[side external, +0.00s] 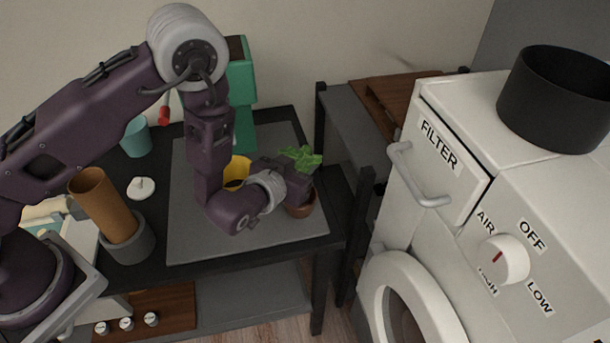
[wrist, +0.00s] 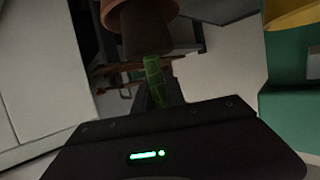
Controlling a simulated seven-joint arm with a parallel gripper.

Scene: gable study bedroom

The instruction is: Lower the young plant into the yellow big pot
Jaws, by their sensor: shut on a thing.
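The young plant shows as green leaves (side external: 300,157) above my gripper (side external: 297,187) in the side view. A green part of it (wrist: 152,72) is between my fingers (wrist: 158,92) in the wrist view, with a brown root ball (wrist: 143,38) beyond. My gripper is shut on the plant. A terracotta pot (side external: 301,209) is just below my gripper; its rim (wrist: 110,10) shows at the root ball's far end. I cannot tell how far the root ball sits inside. The yellow big pot (side external: 236,170) is left of my gripper, partly hidden behind my arm.
A grey mat (side external: 190,245) covers part of the black table. A tall teal object (side external: 243,85) stands behind. A brown cylinder (side external: 103,205) in a grey holder, a teal cup (side external: 136,138) and a white item (side external: 141,188) are left. A white machine (side external: 400,225) stands right.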

